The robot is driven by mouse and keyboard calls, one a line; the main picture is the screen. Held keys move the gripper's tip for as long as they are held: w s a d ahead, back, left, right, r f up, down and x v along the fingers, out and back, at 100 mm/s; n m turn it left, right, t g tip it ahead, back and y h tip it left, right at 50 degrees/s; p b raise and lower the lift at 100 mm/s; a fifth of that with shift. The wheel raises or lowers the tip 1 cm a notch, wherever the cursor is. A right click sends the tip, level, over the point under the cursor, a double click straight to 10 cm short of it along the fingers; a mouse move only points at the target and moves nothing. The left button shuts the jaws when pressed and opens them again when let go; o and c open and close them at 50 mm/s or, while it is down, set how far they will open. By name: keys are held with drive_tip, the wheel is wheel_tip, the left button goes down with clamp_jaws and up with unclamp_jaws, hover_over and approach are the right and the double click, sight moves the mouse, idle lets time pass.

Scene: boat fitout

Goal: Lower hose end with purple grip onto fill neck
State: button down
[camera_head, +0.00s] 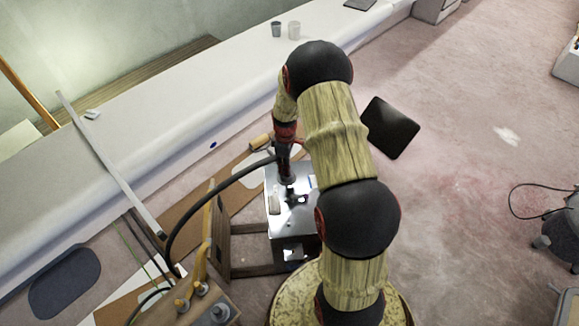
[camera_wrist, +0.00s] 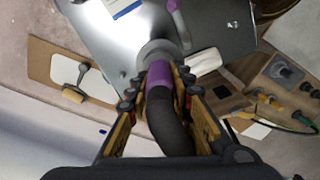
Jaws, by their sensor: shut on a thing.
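My gripper (camera_wrist: 158,82) is shut on the purple grip (camera_wrist: 159,73) of the hose end, with one jaw on each side. The black hose (camera_wrist: 166,122) runs back from the grip between the jaws; in the head view it (camera_head: 213,187) arcs to the lower left. A grey round collar (camera_wrist: 154,49) shows just past the grip, over the shiny metal tank top (camera_wrist: 112,38). I cannot tell whether this collar is the fill neck or part of the hose end, nor whether they touch. In the head view my gripper (camera_head: 286,172) points down over the tank top (camera_head: 303,217).
A second purple piece (camera_wrist: 178,22) stands on the tank top beside the collar. A pale block (camera_wrist: 203,61) lies near its edge. A wooden fixture (camera_wrist: 287,78) with fittings stands beside the tank. A brown board (camera_wrist: 52,64) with a wooden-handled tool (camera_wrist: 75,90) lies opposite.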

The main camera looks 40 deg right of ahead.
drive_tip(key=shift+s+d+f, duration=0.2)
drive_tip(key=shift+d+f, duration=0.1)
drive_tip(key=shift+d, duration=0.35)
drive_tip(key=shift+f+b, duration=1.8)
drive_tip(key=shift+f, duration=0.7)
drive_tip(key=shift+f+b, duration=0.35)
drive_tip(key=shift+f, duration=0.8)
drive_tip(key=shift+f, duration=0.25)
drive_tip(key=c, duration=1.5)
unclamp_jaws()
drive_tip(key=shift+o, duration=0.6)
